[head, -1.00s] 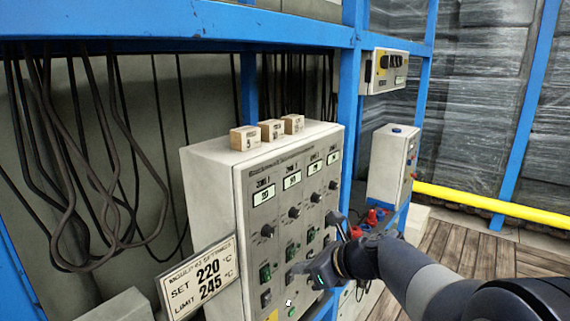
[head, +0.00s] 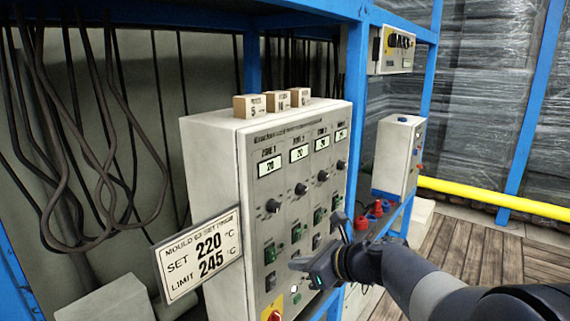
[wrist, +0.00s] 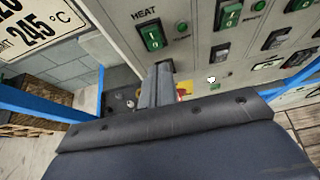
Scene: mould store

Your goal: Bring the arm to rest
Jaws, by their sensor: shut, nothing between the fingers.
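My gripper (head: 300,264) is shut and empty in front of the lower part of the grey control cabinet (head: 210,165) in the head view. My arm reaches in from the lower right. In the wrist view my gripper (wrist: 160,78) points toward the cabinet's lower front, with a green HEAT switch (wrist: 151,38) just above it. I cannot tell whether the fingertips touch the panel. My gripper and arm hide part of the cabinet's lower right front.
A settings sign (head: 198,256) reads SET 220, LIMIT 245. Three small boxes (head: 277,101) sit on the cabinet. Black cables (head: 60,140) hang at left. Blue rack posts (head: 355,100) and a yellow rail (head: 490,199) stand nearby. Wooden floor (head: 470,250) is open at right.

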